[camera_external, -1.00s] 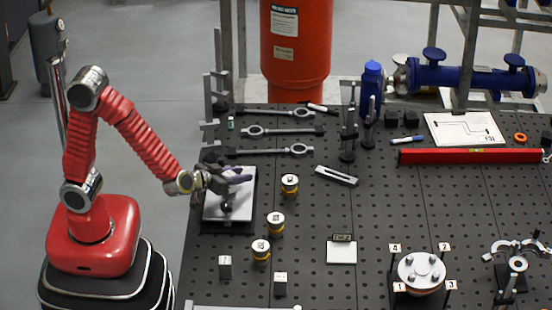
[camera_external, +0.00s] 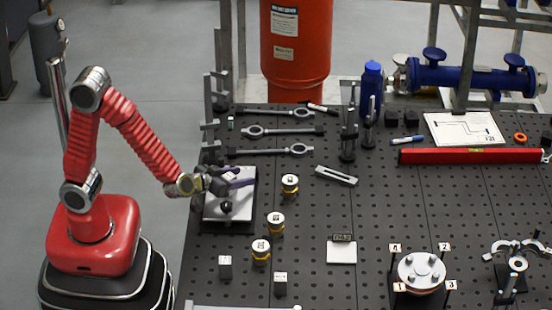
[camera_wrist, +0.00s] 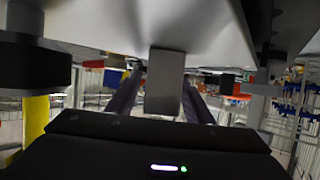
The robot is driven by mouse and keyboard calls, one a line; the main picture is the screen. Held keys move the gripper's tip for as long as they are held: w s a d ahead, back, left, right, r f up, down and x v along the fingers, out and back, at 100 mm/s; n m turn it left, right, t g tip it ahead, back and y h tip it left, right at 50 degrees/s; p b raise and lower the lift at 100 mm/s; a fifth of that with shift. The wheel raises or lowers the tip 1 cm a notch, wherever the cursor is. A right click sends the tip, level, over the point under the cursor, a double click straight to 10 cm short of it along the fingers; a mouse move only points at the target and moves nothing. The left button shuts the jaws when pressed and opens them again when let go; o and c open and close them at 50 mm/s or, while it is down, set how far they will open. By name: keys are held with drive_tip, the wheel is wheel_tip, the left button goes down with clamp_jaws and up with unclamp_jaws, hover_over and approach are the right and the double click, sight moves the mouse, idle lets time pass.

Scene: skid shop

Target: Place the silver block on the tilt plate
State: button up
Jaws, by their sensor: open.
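The tilt plate (camera_external: 240,213) is a pale square plate at the left end of the black bench, with a dark round knob at its front. In the wrist view the plate (camera_wrist: 215,30) fills the top. A grey block (camera_wrist: 165,85), seemingly the silver block, touches the plate there and shows between my two fingers. My gripper (camera_external: 243,178) is over the plate's far part. In the wrist view my gripper (camera_wrist: 161,100) is open, with fingers apart on both sides of the block. The block is hard to make out in the external view.
Yellow-banded cylinders (camera_external: 289,185) stand right of the plate. Two small grey labelled blocks (camera_external: 225,267) (camera_external: 280,284) stand nearer the front. Upright grey clamps (camera_external: 208,100) rise behind the plate at left. Wrenches (camera_external: 275,152) lie behind.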

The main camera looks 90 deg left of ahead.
drive_tip(key=shift+d+r, duration=0.1)
drive_tip(key=shift+v, duration=5.9)
drive_tip(key=shift+d, duration=0.1)
drive_tip(key=shift+w+d+r, duration=0.1)
drive_tip(key=shift+w+d, duration=0.05)
drive_tip(key=shift+w, duration=0.05)
drive_tip(key=w+d+r+m+t+h, duration=0.25)
drive_tip(key=d+r+m+h, duration=0.45)
drive_tip(key=d+h, duration=0.45)
drive_tip(key=s+a+f+m+g+y, duration=0.1)
drive_tip(key=s+a+g, duration=0.2)
drive_tip(key=s, duration=0.6)
drive_tip(key=s+a+f+m+g+y, duration=0.1)
drive_tip(key=s+a+g, duration=0.2)
drive_tip(key=s, duration=0.6)
drive_tip(key=shift+s+a+f, duration=0.2)
drive_tip(key=shift+a+f, duration=0.1)
drive_tip(key=shift+a, duration=0.9)
